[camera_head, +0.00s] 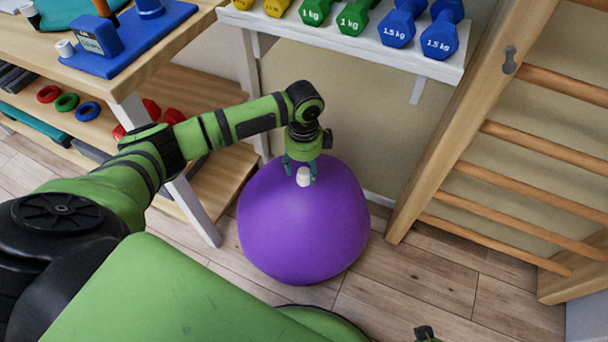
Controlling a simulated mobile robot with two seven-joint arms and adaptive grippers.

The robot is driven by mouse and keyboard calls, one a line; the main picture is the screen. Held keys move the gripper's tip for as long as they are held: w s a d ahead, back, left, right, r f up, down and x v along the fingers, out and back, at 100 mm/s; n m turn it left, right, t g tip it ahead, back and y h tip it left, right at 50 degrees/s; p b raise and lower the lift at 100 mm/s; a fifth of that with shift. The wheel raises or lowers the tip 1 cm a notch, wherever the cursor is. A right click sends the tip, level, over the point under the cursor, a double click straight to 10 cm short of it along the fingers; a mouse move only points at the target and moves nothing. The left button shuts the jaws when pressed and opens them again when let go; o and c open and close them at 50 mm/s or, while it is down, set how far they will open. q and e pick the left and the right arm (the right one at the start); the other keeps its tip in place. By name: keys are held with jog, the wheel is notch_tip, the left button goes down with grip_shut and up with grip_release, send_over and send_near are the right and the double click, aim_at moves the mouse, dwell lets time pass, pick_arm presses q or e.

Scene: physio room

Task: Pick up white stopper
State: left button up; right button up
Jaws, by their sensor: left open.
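The white stopper (303,178) shows against the top of the purple exercise ball (300,232). My left gripper (301,177) points down over the ball from above. Its green fingers are open, one on each side of the stopper. I cannot tell whether the fingertips touch the stopper or the ball. The stopper's lower end is hard to make out, so I cannot tell how it sits on the ball. My right gripper's fingers are not in view; only a small dark part shows at the bottom edge.
A wooden table (170,50) with a blue board (140,42) stands at the left, with a lower shelf holding coloured rings. A white rack (350,45) with several dumbbells is behind the ball. Wooden wall bars (545,150) stand at the right. Floor is clear at front right.

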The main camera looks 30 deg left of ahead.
pick_arm(q)
jog(key=shift+f, duration=0.4)
jog(key=shift+c, duration=0.4)
jog(key=c, duration=1)
